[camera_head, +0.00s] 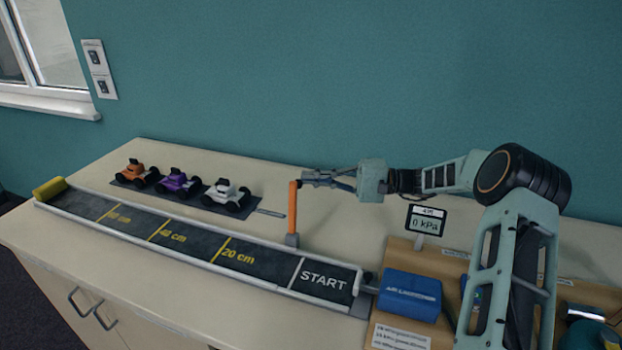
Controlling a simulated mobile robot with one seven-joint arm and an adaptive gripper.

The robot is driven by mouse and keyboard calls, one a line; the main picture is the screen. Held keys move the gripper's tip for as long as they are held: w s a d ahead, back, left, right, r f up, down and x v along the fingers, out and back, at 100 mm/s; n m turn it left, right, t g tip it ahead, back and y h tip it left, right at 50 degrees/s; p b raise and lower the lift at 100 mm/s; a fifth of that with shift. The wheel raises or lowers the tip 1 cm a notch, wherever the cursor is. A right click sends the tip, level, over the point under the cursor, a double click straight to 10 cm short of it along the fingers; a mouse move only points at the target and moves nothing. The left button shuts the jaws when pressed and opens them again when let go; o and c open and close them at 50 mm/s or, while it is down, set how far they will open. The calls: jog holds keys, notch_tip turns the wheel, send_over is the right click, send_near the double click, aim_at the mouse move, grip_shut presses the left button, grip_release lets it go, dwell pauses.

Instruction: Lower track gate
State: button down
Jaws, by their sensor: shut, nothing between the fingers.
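The track (180,239) is a long dark strip with pale side rails, marked START and with yellow distance lines. The gate (292,210) is an orange bar standing upright from a small grey base at the track's far edge, near the START line. My gripper (308,179) is shut and empty. Its fingertips are close to the right side of the bar's top; I cannot tell whether they touch it.
Three toy cars, orange (137,173), purple (178,182) and white (226,197), stand on a dark mat behind the track. A blue air launcher (410,295) and a pressure display (426,221) stand on the right. A yellow roll (49,188) closes the track's left end.

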jog(key=shift+s+a, duration=0.15)
jog(key=shift+s, duration=0.35)
jog(key=shift+s, duration=0.1)
